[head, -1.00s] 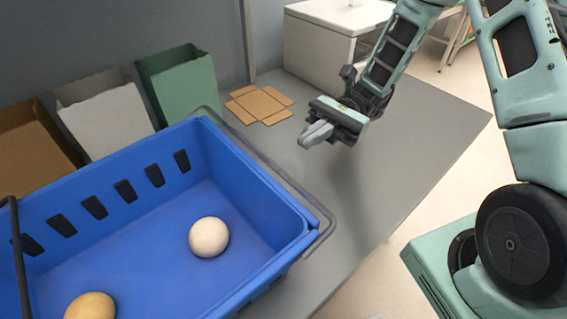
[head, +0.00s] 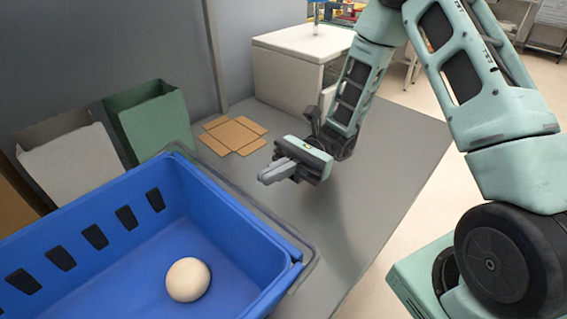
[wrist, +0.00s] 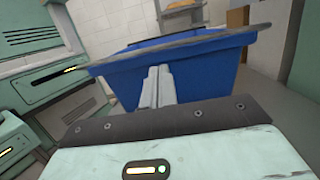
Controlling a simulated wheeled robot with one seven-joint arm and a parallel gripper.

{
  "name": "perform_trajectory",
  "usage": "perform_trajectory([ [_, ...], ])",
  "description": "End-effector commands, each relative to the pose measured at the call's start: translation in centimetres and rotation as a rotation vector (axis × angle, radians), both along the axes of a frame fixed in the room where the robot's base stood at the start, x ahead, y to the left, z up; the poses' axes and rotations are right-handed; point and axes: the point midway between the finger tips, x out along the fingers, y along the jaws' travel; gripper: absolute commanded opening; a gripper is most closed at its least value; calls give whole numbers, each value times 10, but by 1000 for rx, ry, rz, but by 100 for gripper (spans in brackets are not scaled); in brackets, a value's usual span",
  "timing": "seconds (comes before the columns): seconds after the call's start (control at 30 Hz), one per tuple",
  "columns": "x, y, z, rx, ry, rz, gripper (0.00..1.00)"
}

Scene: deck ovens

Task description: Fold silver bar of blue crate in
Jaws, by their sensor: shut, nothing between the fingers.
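The blue crate (head: 215,215) stands on the grey counter at the lower left of the head view. Its silver bar (head: 316,252) runs outside the crate's right end, close to the rim and spread outward. In the wrist view the bar (wrist: 200,42) spans the crate's end as a dark grey strip, with the blue wall (wrist: 205,75) below it. My gripper (head: 268,174) is shut and empty, beyond the crate's right end and apart from the bar. Its fingertips (wrist: 156,75) point at the crate's end wall.
A pale round ball or bun (head: 188,279) lies in the crate. White (head: 75,165) and green (head: 150,120) bins stand behind it. A flat cardboard piece (head: 233,135) lies near my gripper. The counter (head: 380,180) to the right is clear.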

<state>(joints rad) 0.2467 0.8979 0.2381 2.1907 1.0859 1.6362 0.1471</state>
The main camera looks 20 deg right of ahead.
Motion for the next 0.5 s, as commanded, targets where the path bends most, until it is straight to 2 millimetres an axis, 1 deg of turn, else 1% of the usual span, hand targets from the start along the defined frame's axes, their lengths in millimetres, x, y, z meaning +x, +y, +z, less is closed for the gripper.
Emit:
perform_trajectory([
  [0.03,-4,9,4,0,1,5,0],
  [0.2,-13,31,8,0,0,2,0],
  [0.33,-17,40,9,0,0,0,0],
  [0.5,-18,43,9,0,0,0,0],
])
